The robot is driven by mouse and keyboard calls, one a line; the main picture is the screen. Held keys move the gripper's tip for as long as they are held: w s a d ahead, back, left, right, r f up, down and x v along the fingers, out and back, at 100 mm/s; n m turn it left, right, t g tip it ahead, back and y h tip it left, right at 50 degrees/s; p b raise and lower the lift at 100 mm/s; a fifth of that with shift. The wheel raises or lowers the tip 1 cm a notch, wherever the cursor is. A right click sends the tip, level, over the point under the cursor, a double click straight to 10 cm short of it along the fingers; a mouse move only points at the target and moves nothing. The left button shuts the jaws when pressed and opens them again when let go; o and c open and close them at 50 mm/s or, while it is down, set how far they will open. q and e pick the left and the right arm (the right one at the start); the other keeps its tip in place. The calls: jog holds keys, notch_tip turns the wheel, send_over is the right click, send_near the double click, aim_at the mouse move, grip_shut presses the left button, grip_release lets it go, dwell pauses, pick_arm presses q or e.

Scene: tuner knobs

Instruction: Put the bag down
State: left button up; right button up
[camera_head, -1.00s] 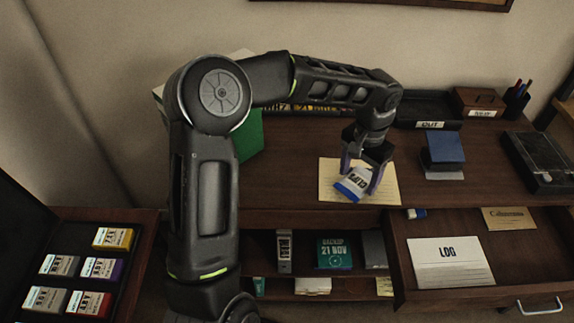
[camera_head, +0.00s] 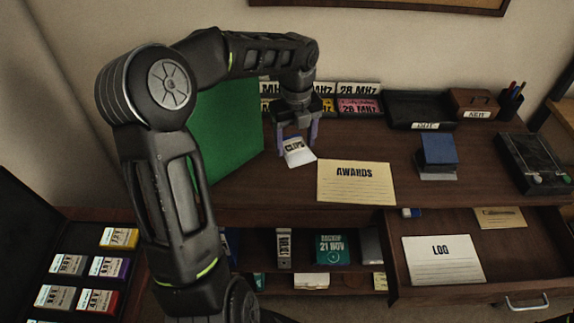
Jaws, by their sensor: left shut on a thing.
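The bag (camera_head: 298,153) is a small white packet with a blue band and dark lettering, seen near the middle of the desk (camera_head: 405,180). My left gripper (camera_head: 298,141) points down with its purple fingers on both sides of the bag, shut on it. The bag is tilted. Its lower edge is close to the desk top, and I cannot tell whether it touches. The bag is left of the cream AWARDS envelope (camera_head: 356,183) and apart from it. My right gripper is not in view.
A green panel (camera_head: 228,125) stands left of the gripper. Behind are labelled MHz cards (camera_head: 358,98) and a black OUT tray (camera_head: 420,110). A blue block (camera_head: 438,150) stands right. An open drawer holds the LOG sheet (camera_head: 443,260). Desk between envelope and blue block is clear.

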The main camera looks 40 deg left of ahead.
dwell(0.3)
pick_arm(q)
send_over(294, 175)
jog(key=shift+f+p, duration=0.3)
jog(key=shift+f, duration=2.8)
jog(key=shift+s+f, duration=0.1)
jog(key=shift+f, duration=1.75)
jog(key=shift+f, duration=0.2)
jog(key=o, duration=1.3)
jog(key=shift+o, duration=0.2)
jog(key=shift+r, duration=0.15)
notch_tip(294, 175, up, 12)
jog(key=shift+d+r, duration=0.1)
